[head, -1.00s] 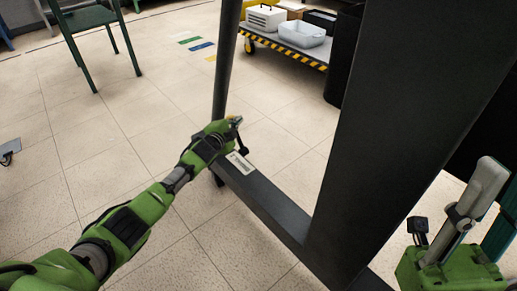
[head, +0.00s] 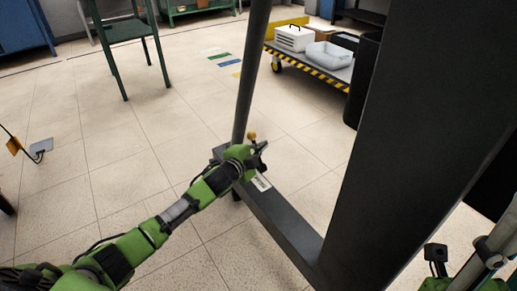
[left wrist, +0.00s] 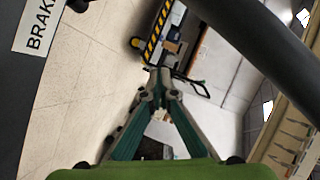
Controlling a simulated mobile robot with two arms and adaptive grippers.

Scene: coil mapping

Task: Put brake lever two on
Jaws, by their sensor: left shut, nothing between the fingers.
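A small orange-yellow knob (head: 252,136), which may be the tip of a brake lever, shows just behind my left gripper in the head view. The rest of that lever is hidden or too small to make out. My left gripper (head: 262,151) is close to the knob, above the low dark beam; I cannot tell whether they touch. In the left wrist view the teal fingers (left wrist: 157,76) meet at their tips, shut and empty. A white label (head: 261,183) lies on the beam; in the left wrist view the label (left wrist: 38,25) reads "BRAK", cut off.
The dark low beam (head: 285,222) runs between a thin post (head: 250,75) and a broad dark column (head: 410,130). A cart (head: 318,66) with striped edging carries boxes at the back. A green table (head: 122,30) stands at the back left.

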